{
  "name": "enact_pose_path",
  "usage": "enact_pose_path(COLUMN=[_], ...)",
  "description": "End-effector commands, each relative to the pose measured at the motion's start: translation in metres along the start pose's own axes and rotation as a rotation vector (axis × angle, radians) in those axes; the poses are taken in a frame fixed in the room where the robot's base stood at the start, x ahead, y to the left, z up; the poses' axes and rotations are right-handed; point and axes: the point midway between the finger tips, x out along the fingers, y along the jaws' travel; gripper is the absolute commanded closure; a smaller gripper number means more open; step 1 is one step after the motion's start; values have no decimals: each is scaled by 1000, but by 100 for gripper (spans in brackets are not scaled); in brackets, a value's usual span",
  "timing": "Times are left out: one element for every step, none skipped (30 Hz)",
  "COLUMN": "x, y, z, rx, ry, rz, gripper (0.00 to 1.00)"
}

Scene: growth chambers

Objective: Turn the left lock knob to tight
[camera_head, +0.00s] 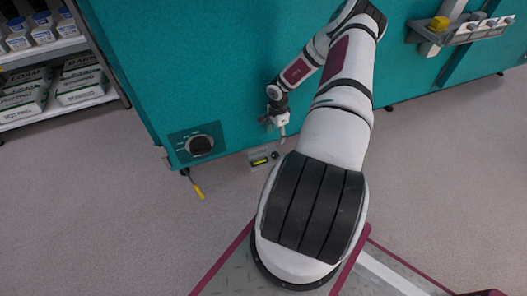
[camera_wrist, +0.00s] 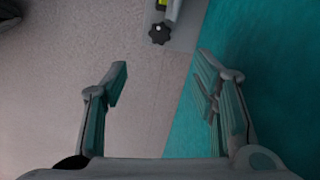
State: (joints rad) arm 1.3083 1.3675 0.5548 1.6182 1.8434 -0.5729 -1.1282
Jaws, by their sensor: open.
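A small black lobed knob (camera_wrist: 160,34) sits on a grey bracket (camera_wrist: 183,38) at the top of the wrist view, beyond my fingertips. In the head view, the bracket with a yellow display (camera_head: 260,160) is low on the teal cabinet, and a small dark knob (camera_head: 275,155) shows at its right end. I cannot read the knob's lock position. My gripper (camera_head: 270,122) is above the bracket, close to the cabinet face. In the wrist view my gripper (camera_wrist: 163,72) is open and empty, its fingers wide apart and not touching the knob.
The teal cabinet (camera_head: 190,60) fills the upper middle. A large black dial (camera_head: 200,145) is on its lower left, with a yellow-handled item (camera_head: 199,191) below. A shelf of boxes and bottles (camera_head: 50,60) stands at left. A grey rack (camera_head: 470,30) is at upper right. The floor is clear.

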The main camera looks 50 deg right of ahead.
Motion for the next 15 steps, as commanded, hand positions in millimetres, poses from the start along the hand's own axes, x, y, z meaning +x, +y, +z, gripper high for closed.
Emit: enact_pose_path(x=[0, 1, 3, 4, 6, 10, 14, 18, 24, 30, 36, 44, 50, 56, 64], y=[2, 3, 4, 4, 5, 5, 5, 5, 5, 5, 5, 5, 5, 5, 5], z=[-3, -4, -4, -4, -4, -4, -4, -4, -4, -3, -3, -3, -3, -3, -2], rx=[20, 27, 33, 36, 36, 36, 36, 35, 35, 34, 34, 34, 33, 33, 33], ry=[-9, -13, -16, -18, -19, -19, -19, -19, -18, -18, -18, -18, -17, -17, -18], rz=[3, 4, 6, 6, 7, 7, 7, 8, 8, 8, 8, 8, 8, 8, 7], gripper=[47, 47, 47, 47, 47, 47, 47, 47, 47, 47, 47, 47, 47, 47, 47])
